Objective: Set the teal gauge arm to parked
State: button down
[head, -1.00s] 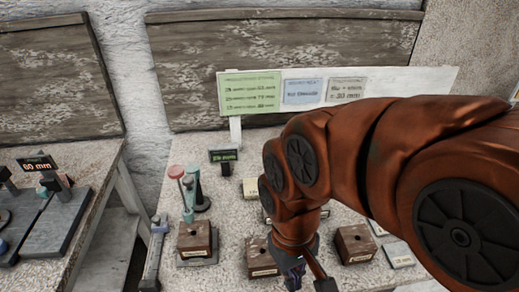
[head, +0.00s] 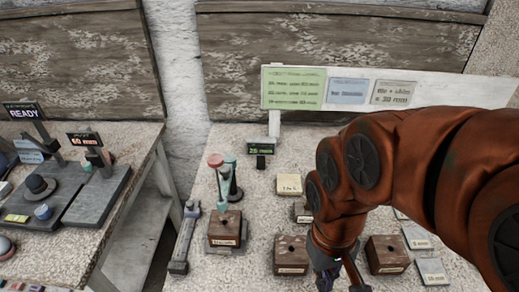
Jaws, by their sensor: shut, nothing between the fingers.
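The teal gauge arm (head: 222,184) stands on the worktable left of centre, over a brown wooden block (head: 225,228). A red round knob (head: 215,160) shows at its top, and a dark post with a teal top (head: 235,180) stands just behind it. I cannot read a parked mark on it. My gripper (head: 344,287) is at the bottom edge, right of the gauge and apart from it. It is shut and empty, its tips partly cut off by the frame. My arm covers the right part of the table.
More brown blocks (head: 291,254) (head: 387,253) stand beside my gripper, with pale labelled cards (head: 289,184) around. A small green display (head: 261,149) stands behind. A grey bar tool (head: 185,238) lies left of the gauge. A gap separates the left table (head: 110,215), which carries displays.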

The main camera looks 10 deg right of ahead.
aim_at(229, 164)
jog(key=z, duration=0.3)
jog(key=k, duration=1.15)
jog(key=u, duration=1.05)
jog(key=i, duration=0.5)
jog(key=u, duration=0.1)
